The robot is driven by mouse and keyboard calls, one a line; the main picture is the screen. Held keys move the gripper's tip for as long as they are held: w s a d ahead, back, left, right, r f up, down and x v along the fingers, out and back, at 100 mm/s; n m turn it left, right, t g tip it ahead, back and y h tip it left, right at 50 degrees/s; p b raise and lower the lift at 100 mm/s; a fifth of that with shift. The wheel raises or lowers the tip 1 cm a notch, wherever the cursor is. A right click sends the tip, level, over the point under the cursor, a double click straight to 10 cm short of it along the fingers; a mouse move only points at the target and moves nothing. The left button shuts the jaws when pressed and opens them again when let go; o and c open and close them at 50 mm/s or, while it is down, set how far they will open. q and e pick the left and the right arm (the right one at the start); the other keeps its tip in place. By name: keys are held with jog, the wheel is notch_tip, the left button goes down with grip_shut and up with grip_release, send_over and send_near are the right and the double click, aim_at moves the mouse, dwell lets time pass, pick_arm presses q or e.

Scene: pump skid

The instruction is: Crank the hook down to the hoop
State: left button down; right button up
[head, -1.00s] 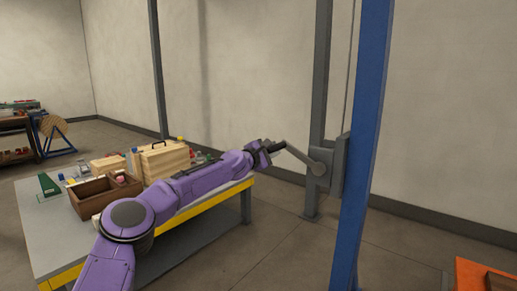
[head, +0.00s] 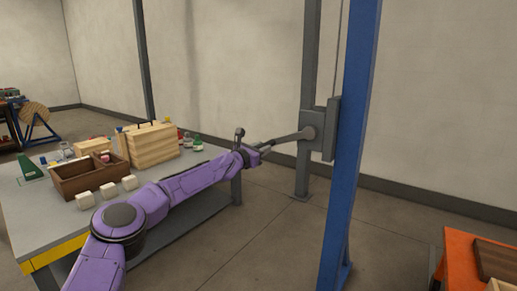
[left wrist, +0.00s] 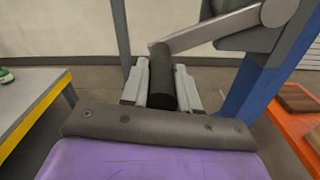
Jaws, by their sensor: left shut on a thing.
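The grey winch (head: 319,128) is mounted between the grey post and the blue post. Its crank arm (head: 284,138) runs from the hub to the left and slightly down; it also shows at the top of the left wrist view (left wrist: 208,33). My left gripper (head: 256,152) is at the outer end of the crank arm. In the left wrist view its jaws (left wrist: 161,88) are shut around the black crank handle (left wrist: 161,75). A thin cable (head: 338,50) rises from the winch out of the picture. The hook and the hoop are not in view. My right gripper is not in view.
A workbench (head: 32,221) on the left carries a wooden case (head: 153,152), a brown open box (head: 84,181), bottles and pale blocks. The blue post (head: 350,170) stands close right of the winch. An orange table (head: 457,262) is at lower right. Floor below the crank is clear.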

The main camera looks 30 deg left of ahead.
pick_arm(q)
jog(key=shift+d+f+n+b, duration=0.4)
jog(key=shift+f+n+b, duration=0.1)
jog(key=shift+f, duration=0.25)
jog(key=c, duration=0.8)
grip_release()
jog(key=shift+c, duration=0.2)
jog(key=shift+s, duration=0.1)
jog(key=shift+s+a+f+b, duration=0.1)
jog(key=shift+s+f+b, duration=0.1)
jog(key=shift+s+b, duration=0.25)
jog(key=s+a+b, duration=0.1)
jog(key=s+b, duration=0.2)
jog(key=s, duration=0.6)
jog(key=shift+s+r, duration=0.2)
jog(key=shift+r, duration=0.05)
